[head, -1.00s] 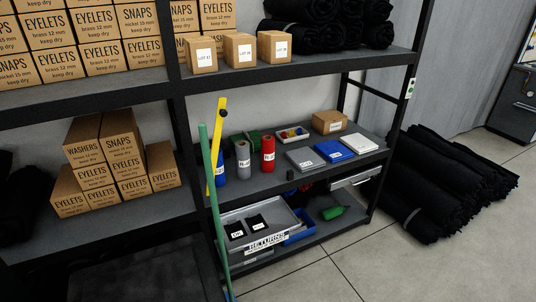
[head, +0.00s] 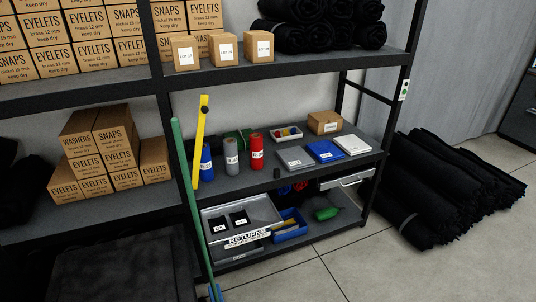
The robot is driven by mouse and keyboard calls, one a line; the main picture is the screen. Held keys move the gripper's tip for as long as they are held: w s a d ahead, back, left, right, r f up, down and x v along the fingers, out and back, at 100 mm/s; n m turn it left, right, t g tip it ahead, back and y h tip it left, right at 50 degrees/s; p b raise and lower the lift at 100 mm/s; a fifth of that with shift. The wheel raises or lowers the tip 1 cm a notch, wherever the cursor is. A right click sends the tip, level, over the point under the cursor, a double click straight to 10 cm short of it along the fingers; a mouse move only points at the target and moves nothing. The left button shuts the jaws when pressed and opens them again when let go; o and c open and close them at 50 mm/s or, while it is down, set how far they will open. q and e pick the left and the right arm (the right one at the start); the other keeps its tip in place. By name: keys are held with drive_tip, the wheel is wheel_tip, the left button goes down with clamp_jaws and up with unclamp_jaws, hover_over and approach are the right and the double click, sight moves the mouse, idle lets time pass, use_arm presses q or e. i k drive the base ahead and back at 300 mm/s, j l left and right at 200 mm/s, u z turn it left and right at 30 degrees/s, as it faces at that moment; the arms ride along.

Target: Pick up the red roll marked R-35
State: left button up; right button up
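The red roll (head: 256,152) stands upright on the middle shelf (head: 262,178) of the rack, in the head view. It has a white label whose writing is too small to read surely. A grey roll (head: 231,155) stands just left of it, and a blue roll (head: 206,162) stands further left, partly behind a yellow bar. Neither of my grippers is in view.
A yellow bar (head: 200,140) and a green pole (head: 187,205) lean at the shelf's left front. Flat blue, grey and white packs (head: 325,150) lie right of the rolls. A returns tray (head: 262,210) sits below. Black rolls (head: 450,185) lie on the floor at right; the front floor (head: 340,265) is clear.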

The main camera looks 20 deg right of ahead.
sight(256, 138)
drive_tip(key=k+l, duration=0.1)
drive_tip(key=l, duration=1)
drive_tip(key=i+l, duration=0.35)
drive_tip(key=l, duration=0.15)
drive_tip(key=i+l, duration=0.35)
drive_tip(key=l, duration=0.15)
drive_tip(key=i+j, duration=0.1)
drive_tip(key=i, duration=1.4)
drive_tip(key=j+u, duration=0.05)
